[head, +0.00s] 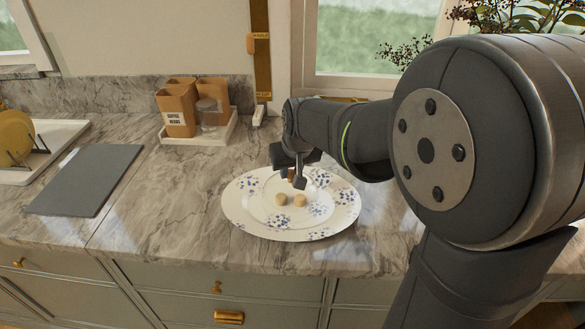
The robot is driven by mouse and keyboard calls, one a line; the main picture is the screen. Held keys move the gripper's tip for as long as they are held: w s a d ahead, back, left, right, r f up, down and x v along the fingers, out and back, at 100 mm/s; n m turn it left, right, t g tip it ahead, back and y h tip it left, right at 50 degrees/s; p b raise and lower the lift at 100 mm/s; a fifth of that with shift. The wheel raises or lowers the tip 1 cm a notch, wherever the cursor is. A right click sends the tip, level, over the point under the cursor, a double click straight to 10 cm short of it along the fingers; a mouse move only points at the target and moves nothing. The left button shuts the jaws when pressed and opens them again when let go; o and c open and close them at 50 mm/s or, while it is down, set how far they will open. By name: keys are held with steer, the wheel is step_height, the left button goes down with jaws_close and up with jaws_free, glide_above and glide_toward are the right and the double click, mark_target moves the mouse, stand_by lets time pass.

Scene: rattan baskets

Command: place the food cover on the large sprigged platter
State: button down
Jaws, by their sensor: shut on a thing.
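The large sprigged platter (240,217), white and oval with blue flower sprigs, lies on the marble counter. Two small round tan pieces of food (281,199) sit near its middle. My gripper (298,182) is over the back middle part of the platter, pointing down, with its fingers shut on a small brown knob of the food cover (291,174). The cover's body seems clear, with only a faint round outline around the food. I cannot tell whether its rim touches the platter. My wrist and fingers hide part of the knob and the platter's back edge.
A dark grey board (85,180) lies on the left counter, beside a white tray (55,135) with yellow plates in a rack. A pale tray (215,138) with brown canisters and a glass jar stands behind. Counter left of the platter is free; its front edge is close.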

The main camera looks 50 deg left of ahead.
steer(key=shift+f, duration=0.1)
steer(key=c, duration=1.2)
jaws_free()
steer(key=v, duration=1.2)
steer(key=shift+d, duration=0.1)
